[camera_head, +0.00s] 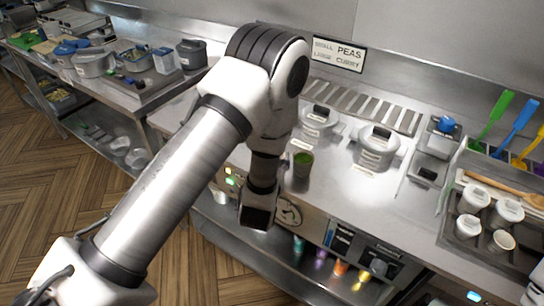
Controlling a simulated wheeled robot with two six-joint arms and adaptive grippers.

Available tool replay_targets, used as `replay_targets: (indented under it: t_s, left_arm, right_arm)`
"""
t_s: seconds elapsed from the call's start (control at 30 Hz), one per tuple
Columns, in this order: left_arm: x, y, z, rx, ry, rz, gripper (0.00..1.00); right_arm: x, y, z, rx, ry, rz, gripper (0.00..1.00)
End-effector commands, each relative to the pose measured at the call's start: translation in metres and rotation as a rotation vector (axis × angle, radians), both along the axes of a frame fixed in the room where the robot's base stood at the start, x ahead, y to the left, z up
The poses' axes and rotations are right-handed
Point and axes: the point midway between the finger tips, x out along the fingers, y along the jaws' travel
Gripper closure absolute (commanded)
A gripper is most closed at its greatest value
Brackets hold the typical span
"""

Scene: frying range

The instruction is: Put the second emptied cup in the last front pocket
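A grey tray (447,240) at the right holds several white cups in its pockets. The front right cup (501,241) is open at the top and looks empty. The front left cup (468,226) and the two back cups (474,199) (508,210) stand upright beside it. A small dark cup with green contents (303,164) stands on the counter, just right of my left wrist. My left arm reaches across from the lower left, and its dark end (258,212) points down in front of the counter edge. Its fingers cannot be made out. My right gripper is out of view.
Two lidded white pots (318,122) (377,148) stand on the steel counter (340,195). A sign (339,54) reads small peas, large curry. Coloured spatulas (497,110) and a wooden spoon (500,185) are at the right. A lower shelf (270,255) runs below.

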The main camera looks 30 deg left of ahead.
Motion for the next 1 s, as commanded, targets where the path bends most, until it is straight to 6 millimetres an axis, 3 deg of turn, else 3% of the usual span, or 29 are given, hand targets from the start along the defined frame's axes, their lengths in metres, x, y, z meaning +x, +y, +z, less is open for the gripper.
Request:
replay_targets:
  t_s: [0.3,0.37,0.6,0.93,0.97,1.0]
  left_arm:
    - [0.052,0.032,-0.006,-0.001,-0.001,-0.001,0.77]
    - [0.055,0.034,-0.008,0.001,-0.001,-0.001,0.77]
    - [0.056,0.034,-0.045,0.001,0.000,-0.002,0.77]
    - [0.056,0.034,-0.046,0.001,0.000,-0.002,0.77]
    - [0.056,0.034,-0.046,0.001,0.000,-0.002,0.51]
    - [0.056,0.034,-0.045,0.001,0.000,-0.002,0.37]
  right_arm:
    - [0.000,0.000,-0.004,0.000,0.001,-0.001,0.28]
    - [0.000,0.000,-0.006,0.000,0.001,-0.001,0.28]
    - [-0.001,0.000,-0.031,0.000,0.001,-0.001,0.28]
    - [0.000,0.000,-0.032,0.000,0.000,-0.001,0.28]
    - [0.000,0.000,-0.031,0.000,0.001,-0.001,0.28]
    - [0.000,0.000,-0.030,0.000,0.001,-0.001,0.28]
